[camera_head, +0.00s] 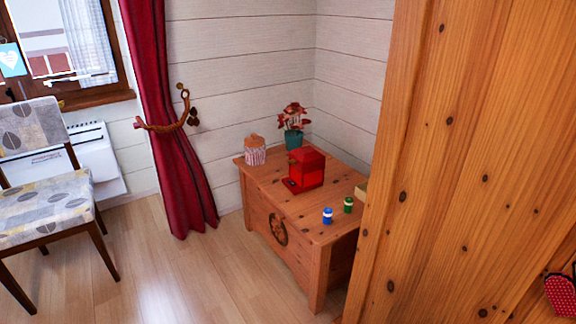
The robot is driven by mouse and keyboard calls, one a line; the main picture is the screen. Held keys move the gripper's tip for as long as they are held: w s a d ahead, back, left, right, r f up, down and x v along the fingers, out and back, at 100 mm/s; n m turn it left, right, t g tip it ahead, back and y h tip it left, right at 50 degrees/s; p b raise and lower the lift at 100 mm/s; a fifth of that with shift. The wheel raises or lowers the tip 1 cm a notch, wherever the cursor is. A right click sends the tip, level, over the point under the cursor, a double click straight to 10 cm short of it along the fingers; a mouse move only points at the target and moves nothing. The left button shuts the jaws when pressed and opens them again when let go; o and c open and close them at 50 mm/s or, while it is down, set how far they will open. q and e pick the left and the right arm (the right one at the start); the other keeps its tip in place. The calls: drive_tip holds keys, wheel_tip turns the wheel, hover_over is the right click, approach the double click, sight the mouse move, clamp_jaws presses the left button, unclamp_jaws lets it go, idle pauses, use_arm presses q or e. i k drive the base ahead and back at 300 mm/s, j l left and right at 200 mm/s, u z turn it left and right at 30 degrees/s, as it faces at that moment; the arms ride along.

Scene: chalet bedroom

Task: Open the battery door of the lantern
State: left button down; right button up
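A red boxy object (306,169), which looks like the lantern, stands upright on a wooden chest (262,195) in the corner. A small dark patch shows low on its front left side; I cannot tell whether this is the battery door or whether it is open. A small blue cylinder with a pale band (327,215) and a green one (348,205) stand on the chest, in front of the red object and to its right. They look like batteries or small jars. Neither of my grippers shows in this view.
A striped jar (255,150) and a potted plant (293,125) stand behind the lantern. A wooden panel (470,160) fills the right and hides the chest's right end. A chair (45,190) stands left. The floor (190,275) before the chest is clear.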

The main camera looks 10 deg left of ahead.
sight(305, 157)
drive_tip(key=i+j+z, duration=0.15)
drive_tip(key=j, duration=0.3)
drive_tip(key=i+j+z, duration=0.1)
drive_tip(key=j, duration=0.35)
drive_tip(key=i+j+z, duration=0.15)
drive_tip(key=j, duration=0.3)
drive_tip(key=i+j+z, duration=0.15)
drive_tip(key=j, duration=0.3)
